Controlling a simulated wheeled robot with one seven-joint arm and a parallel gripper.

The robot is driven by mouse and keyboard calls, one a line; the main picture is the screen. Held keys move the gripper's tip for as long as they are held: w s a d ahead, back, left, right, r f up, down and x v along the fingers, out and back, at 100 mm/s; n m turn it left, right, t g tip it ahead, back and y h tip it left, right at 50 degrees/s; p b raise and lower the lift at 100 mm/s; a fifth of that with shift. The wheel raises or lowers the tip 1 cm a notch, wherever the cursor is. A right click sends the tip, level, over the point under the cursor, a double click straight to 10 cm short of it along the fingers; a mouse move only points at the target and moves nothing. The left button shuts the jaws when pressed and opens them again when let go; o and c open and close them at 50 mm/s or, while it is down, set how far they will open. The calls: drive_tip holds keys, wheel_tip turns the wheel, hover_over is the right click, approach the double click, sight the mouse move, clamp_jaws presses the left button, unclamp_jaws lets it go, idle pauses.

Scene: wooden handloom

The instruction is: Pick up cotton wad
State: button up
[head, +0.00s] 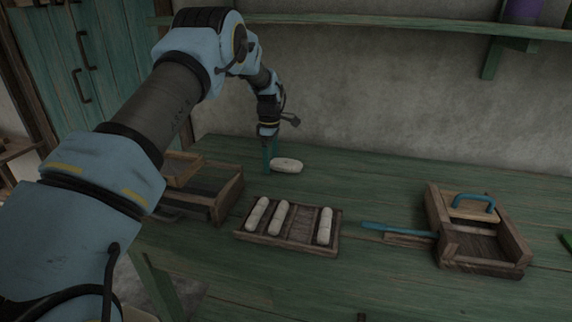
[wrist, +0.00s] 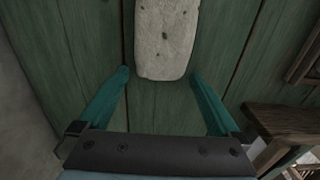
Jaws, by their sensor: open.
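The cotton wad (head: 286,165) is a pale, speckled, rounded block lying on the green table near the back wall. In the wrist view the wad (wrist: 166,38) is at the top centre, its near end just past the line of the fingertips. My gripper (head: 269,155) is beside the wad's left end in the head view, low over the table. In the wrist view my gripper (wrist: 160,75) is open, with one teal finger on each side and bare table between them. I cannot tell whether a finger touches the wad.
A slotted wooden tray (head: 304,235) holds three pale rolls. A wooden box (head: 484,262) with a blue handle stands at right, a blue-handled tool (head: 396,230) beside it. Another wooden box (head: 229,196) stands at left. A shelf (head: 400,28) runs along the wall. Table right of the wad is clear.

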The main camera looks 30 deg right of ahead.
drive_tip(key=c, duration=1.4)
wheel_tip(320, 180, up, 10)
drive_tip(key=shift+r+b, duration=0.1)
drive_tip(key=shift+b, duration=0.95)
